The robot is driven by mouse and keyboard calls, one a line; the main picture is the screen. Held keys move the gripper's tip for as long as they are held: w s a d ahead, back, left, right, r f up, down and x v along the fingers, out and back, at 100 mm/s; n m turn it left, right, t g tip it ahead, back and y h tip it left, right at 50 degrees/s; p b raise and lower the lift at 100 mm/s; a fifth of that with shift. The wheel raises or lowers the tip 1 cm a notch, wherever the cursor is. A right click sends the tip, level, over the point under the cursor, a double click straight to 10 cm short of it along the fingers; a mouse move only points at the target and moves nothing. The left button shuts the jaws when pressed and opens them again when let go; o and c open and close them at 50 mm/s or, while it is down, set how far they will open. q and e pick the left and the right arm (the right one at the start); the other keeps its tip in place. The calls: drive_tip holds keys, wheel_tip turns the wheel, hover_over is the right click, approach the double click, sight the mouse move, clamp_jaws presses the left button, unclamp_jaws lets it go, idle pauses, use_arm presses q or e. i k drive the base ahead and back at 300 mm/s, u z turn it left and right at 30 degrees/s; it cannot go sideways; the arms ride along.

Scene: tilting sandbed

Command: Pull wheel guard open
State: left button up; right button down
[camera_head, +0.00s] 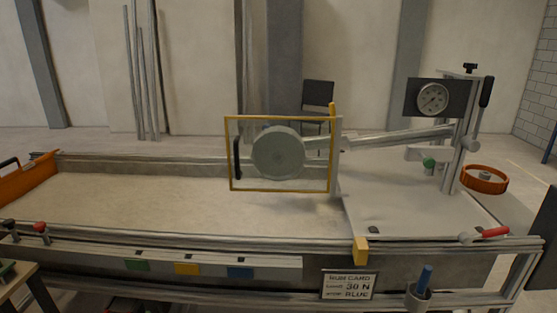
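The wheel guard (282,188) is a clear panel in a yellow frame, standing upright in front of the grey wheel (278,153). A dark vertical handle (237,158) is on the left side of the panel. The guard's right edge meets a pale upright post (336,165), and it covers the wheel from the front. The wheel is above the sandbed (150,200). Neither of my grippers shows in the head view.
A dial gauge (433,98) and an orange handwheel (484,180) stand at the right. A red-handled lever (490,233), a run card (348,285) and a cup with a blue tool (419,296) are near the front. An orange scraper (25,178) is at the left.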

sight(238, 174)
drive_tip(key=u, duration=1.4)
drive_tip(key=i, duration=0.8)
drive_tip(key=z, duration=1.45)
